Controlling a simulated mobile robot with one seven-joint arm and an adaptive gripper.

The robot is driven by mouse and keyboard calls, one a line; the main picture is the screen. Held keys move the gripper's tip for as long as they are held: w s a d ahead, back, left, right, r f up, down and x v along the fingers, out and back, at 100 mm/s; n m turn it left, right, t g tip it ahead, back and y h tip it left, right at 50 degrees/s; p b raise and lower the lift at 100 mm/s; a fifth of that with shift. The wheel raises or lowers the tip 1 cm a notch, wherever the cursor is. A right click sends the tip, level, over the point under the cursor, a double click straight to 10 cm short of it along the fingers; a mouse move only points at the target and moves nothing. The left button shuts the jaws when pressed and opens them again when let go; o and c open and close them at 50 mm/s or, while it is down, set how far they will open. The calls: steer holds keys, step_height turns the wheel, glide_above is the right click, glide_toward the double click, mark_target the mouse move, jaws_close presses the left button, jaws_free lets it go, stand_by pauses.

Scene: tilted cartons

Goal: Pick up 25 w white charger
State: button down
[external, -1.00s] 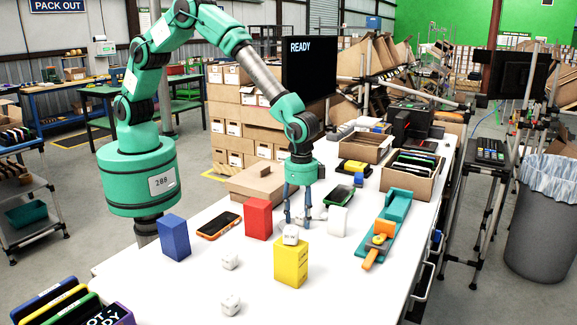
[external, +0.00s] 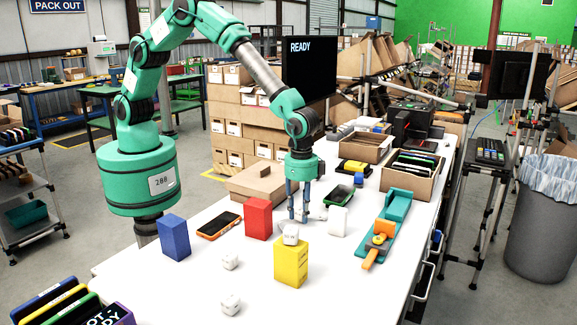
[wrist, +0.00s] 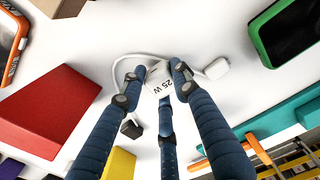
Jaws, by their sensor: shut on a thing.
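The white charger marked 25 W (wrist: 162,84) is between the fingertips of my gripper (wrist: 160,78) in the wrist view. My gripper has three blue fingers and is shut on the charger, at about table level. A white cable curves around the charger and ends in a small white block (wrist: 217,67) to its right. In the external view my gripper (external: 299,215) points down at the white table, and the fingers hide most of the charger.
A red box (external: 258,219) stands to the left, and a yellow box (external: 291,263) with a white cube (external: 290,233) on top stands in front. A white box (external: 337,221) and a green-edged device (external: 339,193) are close on the right. Front table space is partly clear.

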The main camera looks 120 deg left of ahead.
mark_target(301, 209)
step_height(301, 209, up, 9)
steer(key=shift+f+p, duration=0.15)
steer(key=shift+p, duration=0.55)
stand_by(0.4)
